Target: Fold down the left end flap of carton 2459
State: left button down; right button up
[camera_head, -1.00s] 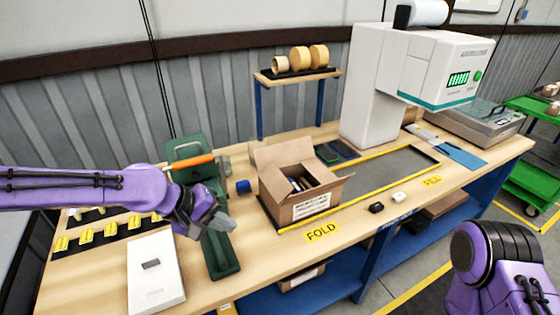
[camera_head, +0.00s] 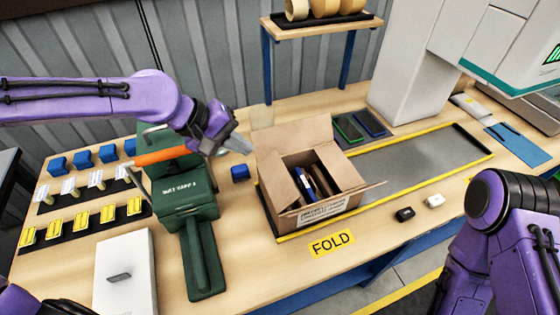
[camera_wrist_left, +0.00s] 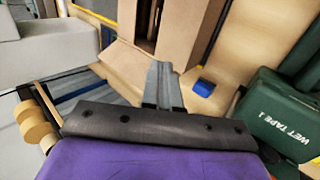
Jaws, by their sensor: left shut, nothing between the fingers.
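The open brown carton (camera_head: 322,206) stands on the bench by the FOLD label, with several items inside, one of them blue. Its back flap (camera_head: 300,135) stands up, its left end flap (camera_head: 272,178) rises at the left, and a right flap (camera_head: 362,195) sticks outward. The carton number is too small to read. My left gripper (camera_head: 240,146) is shut and empty, just left of the carton's back left corner. In the left wrist view its fingers (camera_wrist_left: 162,88) are together beside a carton flap (camera_wrist_left: 125,66); I cannot tell if they touch. My right gripper is out of view.
A green tape dispenser (camera_head: 185,205) with an orange handle stands left of the carton. A small blue block (camera_head: 240,173) lies between them. A white box (camera_head: 125,270) is at front left. A grey yellow-edged strip (camera_head: 420,170) extends right, mostly clear.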

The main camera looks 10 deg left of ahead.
aim_at(285, 170)
pick_arm(q)
jog(key=b+x, duration=0.1)
jog(key=x, duration=0.2)
jog(key=b+x, duration=0.1)
jog(key=x, duration=0.7)
jog(key=shift+s+d+f+b, duration=0.15)
jog(key=shift+s+b, duration=0.1)
jog(key=shift+b, duration=0.15)
jog(key=shift+d+f, duration=0.35)
jog(key=shift+w+f, duration=0.2)
jog(key=shift+w, duration=0.05)
jog(key=shift+r, duration=0.1)
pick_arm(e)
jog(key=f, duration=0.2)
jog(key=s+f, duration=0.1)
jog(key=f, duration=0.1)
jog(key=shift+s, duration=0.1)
